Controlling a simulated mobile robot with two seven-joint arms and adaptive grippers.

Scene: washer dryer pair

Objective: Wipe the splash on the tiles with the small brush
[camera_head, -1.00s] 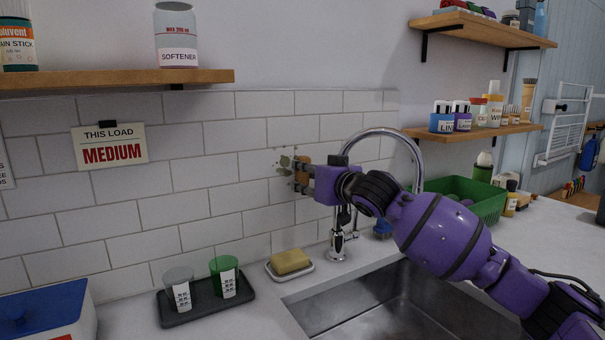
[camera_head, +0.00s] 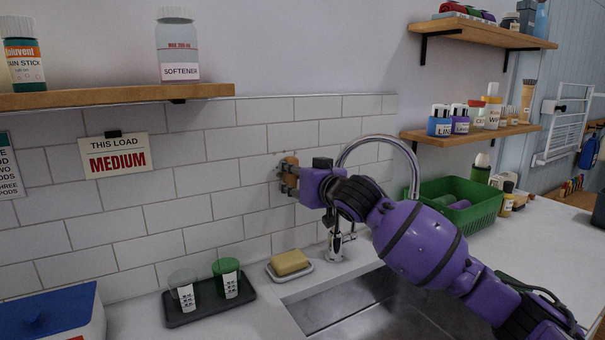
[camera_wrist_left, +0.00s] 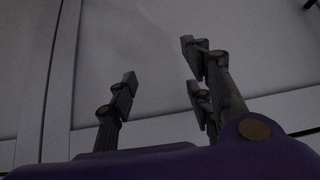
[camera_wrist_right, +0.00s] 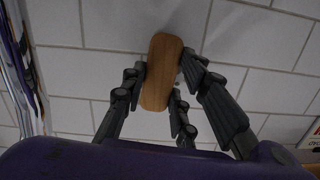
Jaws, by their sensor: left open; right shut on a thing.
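The small brush (camera_head: 291,163) shows as a wooden back against the white tiles, left of the tap. My right gripper (camera_head: 287,180) is shut on it. In the right wrist view the brush's rounded wooden back (camera_wrist_right: 161,70) sits between the fingers, close to the tiles; its bristles are hidden. Of the splash, only faint traces beside the brush can be made out; the brush and fingers may cover part of that spot. My left gripper (camera_wrist_left: 158,68) is open and empty in the left wrist view, before plain pale panels; it is outside the head view.
The chrome tap (camera_head: 378,145) arches close beside my right wrist, over the sink (camera_head: 370,310). A soap dish with yellow soap (camera_head: 290,262), a dark tray with two cups (camera_head: 208,310) and a green basket (camera_head: 462,208) stand around it. A wooden shelf (camera_head: 110,95) is at upper left.

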